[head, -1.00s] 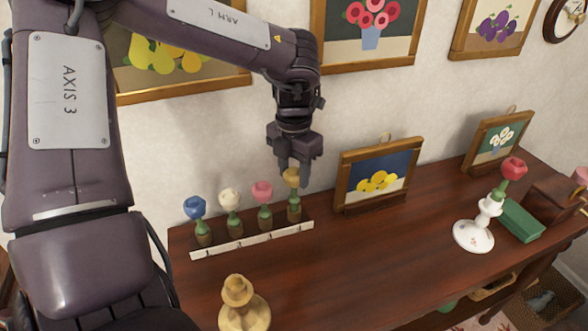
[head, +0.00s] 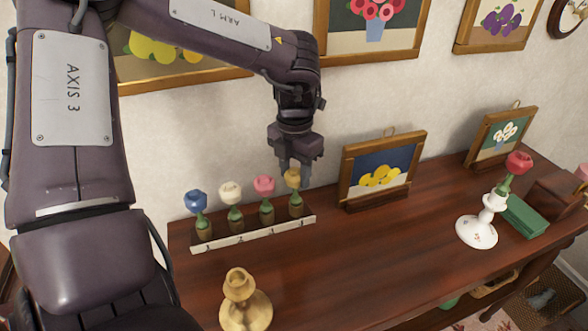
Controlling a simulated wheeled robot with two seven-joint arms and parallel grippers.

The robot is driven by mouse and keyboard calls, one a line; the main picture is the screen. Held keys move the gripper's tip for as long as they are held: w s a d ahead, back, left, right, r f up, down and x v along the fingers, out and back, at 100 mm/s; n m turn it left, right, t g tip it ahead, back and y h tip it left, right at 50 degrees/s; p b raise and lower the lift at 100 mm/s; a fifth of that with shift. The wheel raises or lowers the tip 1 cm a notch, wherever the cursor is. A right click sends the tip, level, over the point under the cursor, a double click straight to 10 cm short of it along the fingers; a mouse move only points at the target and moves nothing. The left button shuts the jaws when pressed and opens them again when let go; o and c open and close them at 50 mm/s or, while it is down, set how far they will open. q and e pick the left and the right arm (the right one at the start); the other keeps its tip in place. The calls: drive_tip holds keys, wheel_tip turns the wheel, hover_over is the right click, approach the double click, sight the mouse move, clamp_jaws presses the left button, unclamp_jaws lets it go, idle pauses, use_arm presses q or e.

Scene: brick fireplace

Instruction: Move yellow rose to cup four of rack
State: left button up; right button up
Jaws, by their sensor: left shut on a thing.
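The yellow rose (head: 292,178) is upright at the right end of the rack (head: 254,233), with its green stem down in the fourth brown cup (head: 296,210). My left gripper (head: 295,178) comes down from above and is shut on the yellow rose at its head. Part of the bloom is hidden by the fingers. A blue rose (head: 196,202), a white rose (head: 231,193) and a pink rose (head: 264,186) stand in the other cups, left to right. My right gripper is not in view.
A brass candlestick (head: 243,302) stands in front of the rack. A framed lemon picture (head: 380,176) stands just right of my left gripper. A white candlestick (head: 480,227) with a red rose (head: 518,164) is farther right. The middle of the wooden table (head: 360,250) is clear.

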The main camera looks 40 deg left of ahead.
use_arm(q)
drive_tip(key=shift+s+f, duration=0.1)
drive_tip(key=shift+f, duration=0.15)
drive_tip(key=o, duration=0.9)
drive_tip(key=shift+a+f, duration=0.15)
